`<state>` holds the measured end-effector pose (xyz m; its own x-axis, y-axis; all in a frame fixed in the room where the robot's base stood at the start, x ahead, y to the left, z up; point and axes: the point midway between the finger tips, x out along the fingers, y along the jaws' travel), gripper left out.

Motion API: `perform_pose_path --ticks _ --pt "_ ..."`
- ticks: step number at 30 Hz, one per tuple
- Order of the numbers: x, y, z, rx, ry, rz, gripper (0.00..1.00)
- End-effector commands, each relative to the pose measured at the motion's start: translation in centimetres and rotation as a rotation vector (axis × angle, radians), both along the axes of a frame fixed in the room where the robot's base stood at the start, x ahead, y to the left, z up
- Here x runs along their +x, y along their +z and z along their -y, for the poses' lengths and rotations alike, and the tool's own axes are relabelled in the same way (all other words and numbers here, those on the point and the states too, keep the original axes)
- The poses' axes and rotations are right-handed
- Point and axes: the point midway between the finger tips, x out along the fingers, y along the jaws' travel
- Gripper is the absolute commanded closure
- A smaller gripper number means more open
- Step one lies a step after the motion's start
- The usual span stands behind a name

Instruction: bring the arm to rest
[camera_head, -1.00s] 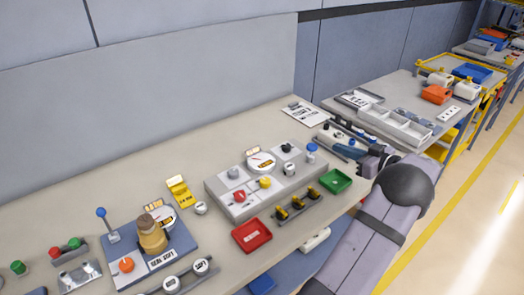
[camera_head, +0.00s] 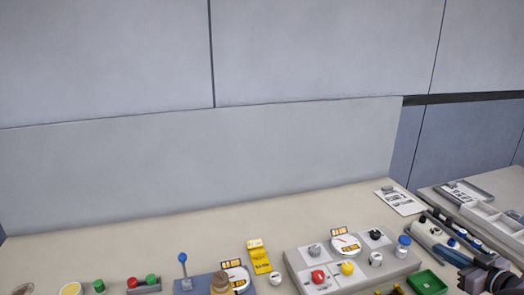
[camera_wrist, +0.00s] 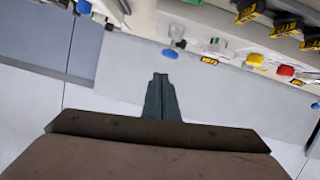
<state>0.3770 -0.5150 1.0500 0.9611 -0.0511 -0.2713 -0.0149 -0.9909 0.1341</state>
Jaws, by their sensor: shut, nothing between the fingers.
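My gripper (camera_wrist: 160,82) shows in the wrist view as two dark green fingers pressed together, with nothing between them. It appears free of the bench things seen beyond it. In the head view the dark end of my arm (camera_head: 492,274) is at the lower right corner, beside the right part of the bench. Its fingers cannot be made out clearly there, and most of the arm is outside the picture.
The bench (camera_head: 330,205) holds a grey panel (camera_head: 300,265) with red and yellow knobs, a blue-capped jar (camera_head: 403,246), a green tray (camera_head: 428,282) and a yellow sign (camera_head: 259,256). A white divided tray (camera_head: 490,221) is at the right.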

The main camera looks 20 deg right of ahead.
Motion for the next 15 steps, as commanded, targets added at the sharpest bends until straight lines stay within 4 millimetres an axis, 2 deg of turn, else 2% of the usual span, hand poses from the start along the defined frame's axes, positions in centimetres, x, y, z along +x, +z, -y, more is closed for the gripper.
perform_pose_path --ticks 5,8,9,11,12,15 --pt "-1.8 -1.9 6.2 -0.193 -0.203 -0.118 1.00" --pt "-4.4 -3.9 10.2 -0.248 -0.382 -0.207 1.00" --pt "-5.9 -5.1 11.3 -0.249 -0.458 -0.254 1.00" --pt "-8.4 -7.4 12.5 -0.232 -0.568 -0.333 1.00" --pt "-10.3 -9.3 12.8 -0.208 -0.637 -0.393 1.00" --pt "-15.2 -14.1 11.9 -0.114 -0.782 -0.557 1.00"
